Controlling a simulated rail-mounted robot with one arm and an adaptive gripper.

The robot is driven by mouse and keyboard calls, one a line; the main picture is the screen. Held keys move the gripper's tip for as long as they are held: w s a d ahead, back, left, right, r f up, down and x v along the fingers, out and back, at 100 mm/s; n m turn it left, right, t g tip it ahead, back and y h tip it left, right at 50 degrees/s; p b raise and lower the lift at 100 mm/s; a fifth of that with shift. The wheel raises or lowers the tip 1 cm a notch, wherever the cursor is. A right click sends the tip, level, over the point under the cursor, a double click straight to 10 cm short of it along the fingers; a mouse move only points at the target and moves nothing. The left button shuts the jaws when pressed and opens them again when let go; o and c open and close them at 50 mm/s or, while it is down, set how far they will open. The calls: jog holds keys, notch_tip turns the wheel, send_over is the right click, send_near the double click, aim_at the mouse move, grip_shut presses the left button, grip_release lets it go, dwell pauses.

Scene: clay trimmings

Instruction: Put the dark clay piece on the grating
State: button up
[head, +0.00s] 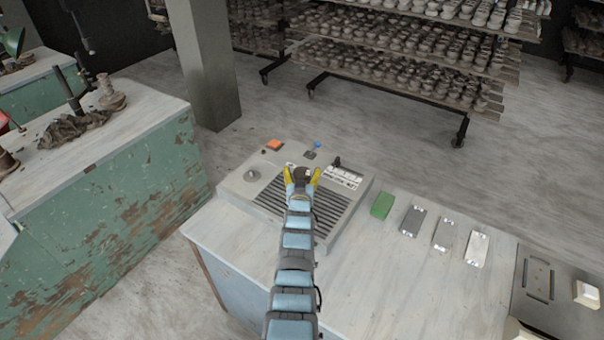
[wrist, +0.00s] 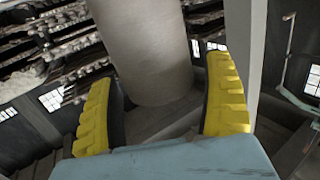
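My gripper (head: 302,175) is over the grey machine (head: 240,186), with its yellow fingers spread. Its fingers are also spread in the wrist view (wrist: 160,95), and nothing is clearly gripped between them. The grating (head: 325,212) is the dark slotted panel on top of the machine; my gripper and arm cover part of it. A small dark patch shows between the fingers in the head view; I cannot tell whether it is clay or part of my gripper. I cannot make out the dark clay piece for certain.
A green block (head: 382,205) and several grey slabs, one dark (head: 412,221), lie right of the machine on the pale worktop (head: 375,285). A green bench (head: 100,190) with a dark clay heap (head: 72,128) stands left. A grey column (wrist: 145,50) shows beyond the fingers.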

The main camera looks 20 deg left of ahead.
jog(key=shift+s, duration=0.1)
dwell(0.4)
jog(key=shift+p+v, duration=0.55)
jog(key=shift+v, duration=0.8)
jog(key=v, duration=0.9)
jog(key=shift+p, duration=0.45)
jog(key=shift+s+d, duration=0.1)
